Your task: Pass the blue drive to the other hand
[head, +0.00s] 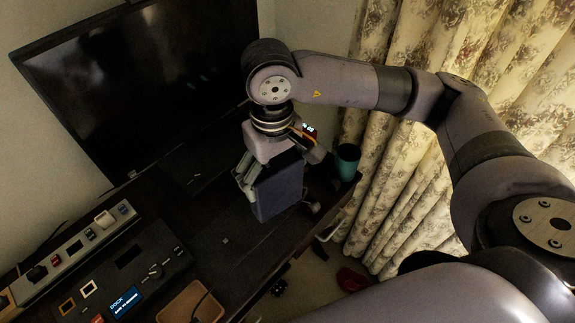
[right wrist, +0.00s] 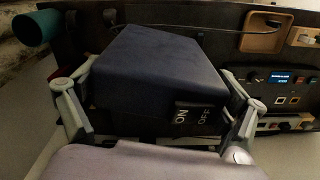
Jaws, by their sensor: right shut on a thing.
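The blue drive (head: 279,190) is a dark blue box under my right gripper (head: 268,168), which is shut on it. In the head view it appears above the dark desk; I cannot tell whether its lower end touches the desk. In the right wrist view the drive (right wrist: 160,62) sits between the two grey fingers of my right gripper (right wrist: 158,88). White ON and OFF lettering shows on its near face. My left gripper is in neither view.
The dark desk (head: 215,235) carries a dock panel (head: 140,275) with a lit screen, a strip of small parts (head: 75,250) and a brown tray (head: 190,304). A teal cup (head: 347,161) stands right of the drive. A large monitor (head: 140,85) stands behind; patterned curtains (head: 400,170) hang at right.

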